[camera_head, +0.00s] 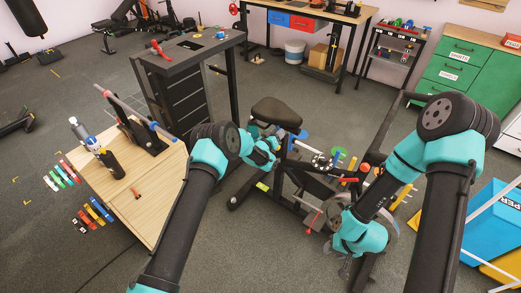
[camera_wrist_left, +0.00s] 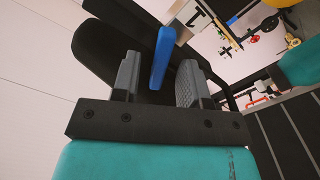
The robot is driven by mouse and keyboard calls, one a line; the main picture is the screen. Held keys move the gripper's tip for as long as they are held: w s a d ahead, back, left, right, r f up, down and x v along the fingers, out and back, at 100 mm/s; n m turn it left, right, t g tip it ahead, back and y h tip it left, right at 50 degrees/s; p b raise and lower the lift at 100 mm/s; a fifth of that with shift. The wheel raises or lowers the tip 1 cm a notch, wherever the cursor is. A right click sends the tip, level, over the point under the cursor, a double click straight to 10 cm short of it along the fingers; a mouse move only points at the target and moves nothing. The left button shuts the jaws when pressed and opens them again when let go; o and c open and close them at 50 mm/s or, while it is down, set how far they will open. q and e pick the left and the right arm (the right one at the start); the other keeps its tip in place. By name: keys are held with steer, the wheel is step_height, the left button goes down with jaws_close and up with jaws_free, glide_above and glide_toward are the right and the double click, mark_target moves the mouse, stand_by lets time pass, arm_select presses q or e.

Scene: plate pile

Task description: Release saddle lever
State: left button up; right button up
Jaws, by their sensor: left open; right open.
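The black saddle (camera_head: 277,112) of an exercise bike stands in the middle of the head view. In the left wrist view, a dark padded shape that looks like the saddle (camera_wrist_left: 98,48) fills the area behind the fingers. A blue lever (camera_wrist_left: 161,58) stands between the two grey fingers of my left gripper (camera_wrist_left: 158,82), with a gap on each side. My left gripper (camera_head: 279,136) is open just below the saddle in the head view. My right gripper (camera_head: 341,203) is open by the bike's front part, its fingers small and partly hidden.
A wooden table (camera_head: 150,178) with tools is at the left, beside a black cabinet (camera_head: 175,95). Bike frame and handlebar parts (camera_head: 400,105) stand between my arms. A green drawer unit (camera_head: 460,62) and a blue case (camera_head: 497,228) are at the right. Floor is clear at the lower middle.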

arm_select(q)
steer(key=v, duration=1.5)
steer(key=shift+s, duration=0.2)
arm_select(e)
steer(key=shift+c, duration=0.2)
